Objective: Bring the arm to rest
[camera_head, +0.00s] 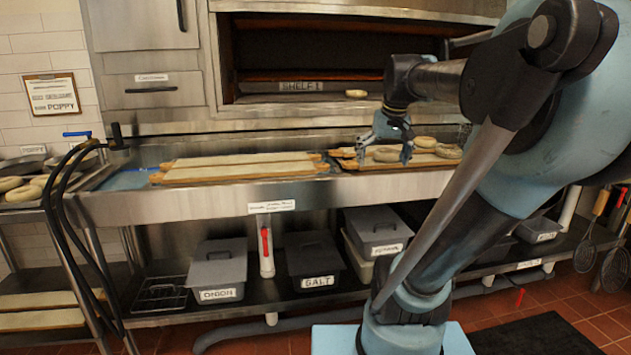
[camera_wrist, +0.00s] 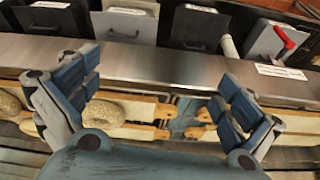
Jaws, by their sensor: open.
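My gripper (camera_head: 384,152) hangs over the steel counter, close to the left end of the boards with bagels. It is blue-grey, points down and holds nothing. In the wrist view my gripper (camera_wrist: 165,105) shows its two fingers spread wide apart. Between and beyond the fingers lie the wooden board handles (camera_wrist: 162,112) and the counter's steel front edge (camera_wrist: 150,63). A seeded bagel (camera_wrist: 112,112) lies on a board just right of the left finger. My arm reaches in from the right side of the head view.
Bagels (camera_head: 424,142) lie on boards at the counter's right. Empty pale boards (camera_head: 235,174) lie left of my gripper. An oven opening labelled SHELF 1 (camera_head: 300,86) is behind, with one bagel (camera_head: 356,93) inside. Lidded bins (camera_head: 216,270) stand on the shelf below.

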